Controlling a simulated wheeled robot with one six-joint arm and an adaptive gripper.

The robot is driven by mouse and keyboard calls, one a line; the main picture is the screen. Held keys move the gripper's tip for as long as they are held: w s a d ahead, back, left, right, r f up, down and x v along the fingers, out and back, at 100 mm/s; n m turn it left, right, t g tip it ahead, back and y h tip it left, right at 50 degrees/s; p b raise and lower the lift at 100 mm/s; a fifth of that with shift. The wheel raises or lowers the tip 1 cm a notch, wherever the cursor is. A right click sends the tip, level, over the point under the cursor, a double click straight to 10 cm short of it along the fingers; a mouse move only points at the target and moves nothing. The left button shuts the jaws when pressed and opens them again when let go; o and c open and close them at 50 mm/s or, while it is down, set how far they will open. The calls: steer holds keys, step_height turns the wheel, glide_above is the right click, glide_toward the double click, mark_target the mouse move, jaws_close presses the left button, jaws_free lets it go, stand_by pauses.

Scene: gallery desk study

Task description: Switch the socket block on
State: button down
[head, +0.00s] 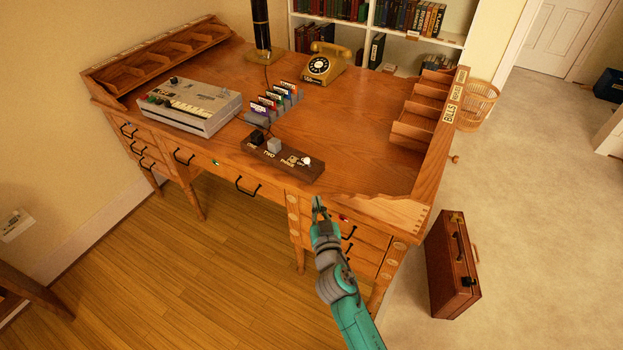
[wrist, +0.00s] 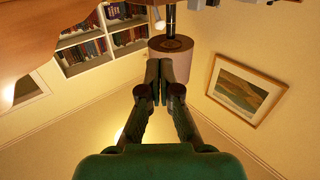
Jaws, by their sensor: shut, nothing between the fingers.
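The socket block (head: 283,158) is a dark wooden strip near the desk's front edge in the head view. A black plug (head: 257,137) and a grey plug (head: 274,146) stand in it. At its right end is a labelled plate with a pale, bright switch knob (head: 306,160); its setting is too small to tell. My gripper (head: 318,202) is shut and empty, in front of the desk edge, just below and right of the block's right end, apart from it. The wrist view shows its closed fingers (wrist: 160,68); the block cannot be made out there.
A grey machine (head: 191,105), card rack (head: 273,103), gold telephone (head: 325,64) and dark lamp column (head: 261,25) stand behind or left of the block. A wooden tray unit (head: 422,112) edges the desk's right. A brown suitcase (head: 452,264) stands on the floor at right.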

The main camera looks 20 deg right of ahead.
mark_target(309, 161)
steer(key=x, duration=1.3)
steer(key=shift+w+d, duration=0.1)
steer(key=shift+w, duration=0.3)
steer(key=shift+w+d+r+m+g, duration=0.2)
steer(key=shift+d+r+m+g, duration=0.15)
steer(key=shift+r+m+g, duration=0.25)
stand_by(0.8)
steer(key=shift+w+d+r+m+g+y, duration=0.3)
steer(key=shift+d+m+g+y, duration=0.15)
steer(key=shift+m+g, duration=0.25)
steer(key=shift+w+d+r+m+g+y, duration=0.1)
steer(key=shift+w+d+m+g+y, duration=0.05)
steer(key=shift+d+m+g+y, duration=0.2)
steer(key=shift+w+d+r+m+g+y, duration=0.15)
steer(key=shift+m+g+y, duration=0.1)
steer(key=shift+g+y, duration=0.2)
steer(key=shift+w+d+m+g, duration=0.2)
steer(key=shift+d+m+g, duration=0.15)
steer(key=shift+m+g, duration=0.05)
steer(key=shift+y, duration=0.35)
steer(key=shift+r, duration=0.1)
steer(key=shift+r, duration=0.7)
